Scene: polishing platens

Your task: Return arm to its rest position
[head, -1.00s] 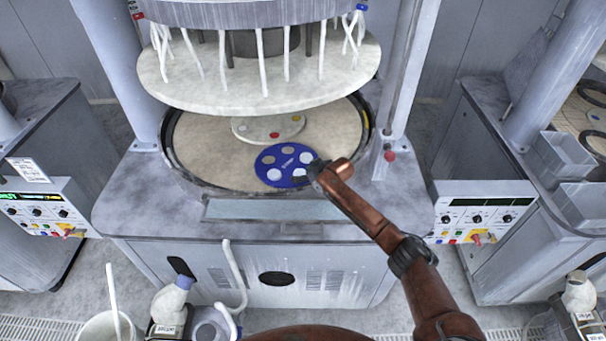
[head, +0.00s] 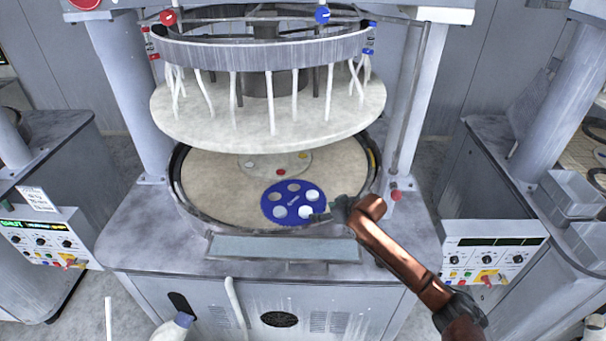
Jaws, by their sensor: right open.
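My right arm comes in from the lower right, and its gripper (head: 326,214) is at the front right edge of the lower platen (head: 218,190). The gripper is small in the view; it is open, with its tips close to a blue carrier disc (head: 279,202). I cannot tell whether they touch the disc. The disc lies flat on the beige platen and has several round holes, some holding white pieces. My left gripper does not show.
The wide upper platen (head: 270,115) hangs over the lower one, with white hoses above it. Pillars stand on both sides. A control panel (head: 490,258) is at right, another (head: 45,240) at left. A white bottle (head: 172,328) stands at the front.

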